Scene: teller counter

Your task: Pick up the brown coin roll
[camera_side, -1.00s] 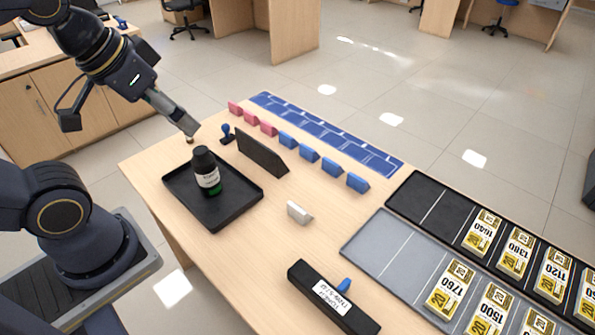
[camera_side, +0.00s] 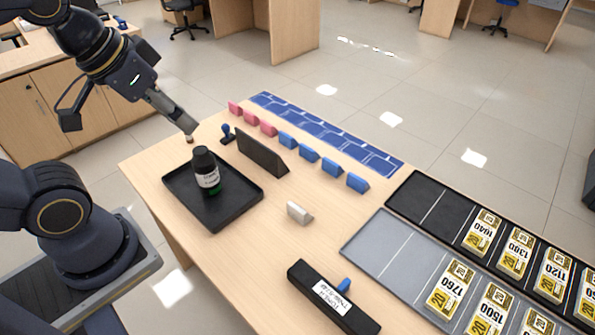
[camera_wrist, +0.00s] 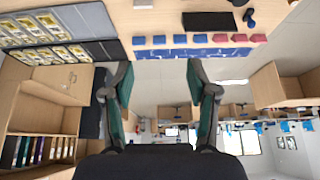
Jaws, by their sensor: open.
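A small brown object (camera_side: 189,139), likely the brown coin roll, shows on the table just below the tip of my gripper (camera_side: 188,129) in the side view. The gripper partly covers it, so its full shape is hidden. The side view does not show clearly how far apart the two are. In the wrist view my gripper (camera_wrist: 159,68) has its two fingers wide apart with nothing between them. That view is upside down and looks across the table and room. A tiny dark spot (camera_wrist: 292,3) at its top edge is too cut off to name.
A black tray (camera_side: 239,204) holds a dark bottle (camera_side: 206,172). A stamp (camera_side: 227,133) and an upright black panel (camera_side: 262,153) stand nearby. Pink (camera_side: 251,118) and blue blocks (camera_side: 308,153) line the blue strip (camera_side: 325,132). Note trays (camera_side: 362,245) lie at right.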

